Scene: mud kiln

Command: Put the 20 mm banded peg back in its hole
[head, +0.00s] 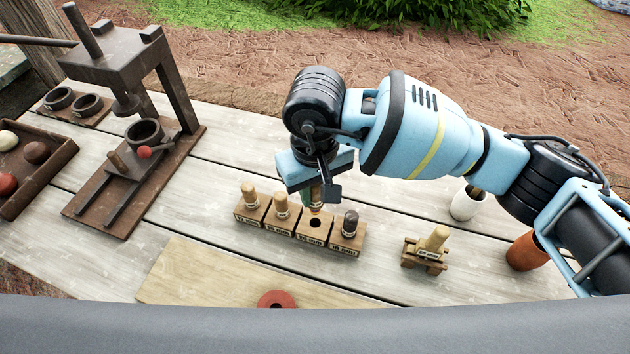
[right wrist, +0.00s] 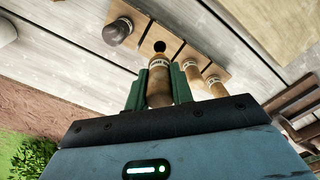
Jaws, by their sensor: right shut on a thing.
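My right gripper (head: 314,196) is above the peg block (head: 310,238), its green fingers shut on a wooden banded peg (right wrist: 158,85). In the head view only a little of this peg shows below the fingers. In the right wrist view it points toward the dark empty hole (right wrist: 160,46), and a small gap seems to lie between them. The empty hole also shows in the head view (head: 315,222), third from the left. Light pegs (head: 249,195) (head: 281,206) stand left of it and a dark-topped peg (head: 350,224) stands right. My left gripper is out of view.
A small wooden stand (head: 424,262) with a peg lies right of the block. A white pot (head: 466,204) and an orange pot (head: 525,252) stand farther right. A dark press (head: 140,130) and a tray of balls (head: 50,165) stand left. A red ring (head: 276,299) lies in front.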

